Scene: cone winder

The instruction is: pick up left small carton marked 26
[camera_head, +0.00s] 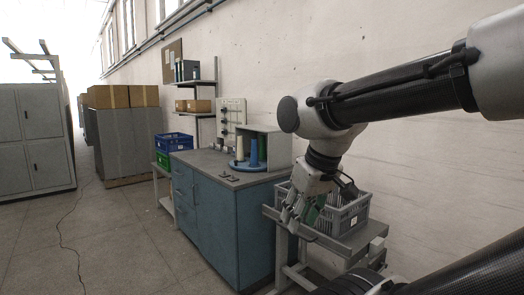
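Two small brown cartons sit side by side on the lower wall shelf in the head view. The left small carton (180,105) is partly beside the right small carton (198,106). No number is readable on either at this size. My gripper (298,221) points down at the front left of a grey crate, well to the right of the cartons and nearer to me. A green thing (316,210) shows right beside the fingers. I cannot tell whether it is between them or behind them in the crate.
The grey crate (350,214) stands on a grey stand (340,245). Larger cartons (108,97) top a grey stack. Floor at left is clear except for a cable.

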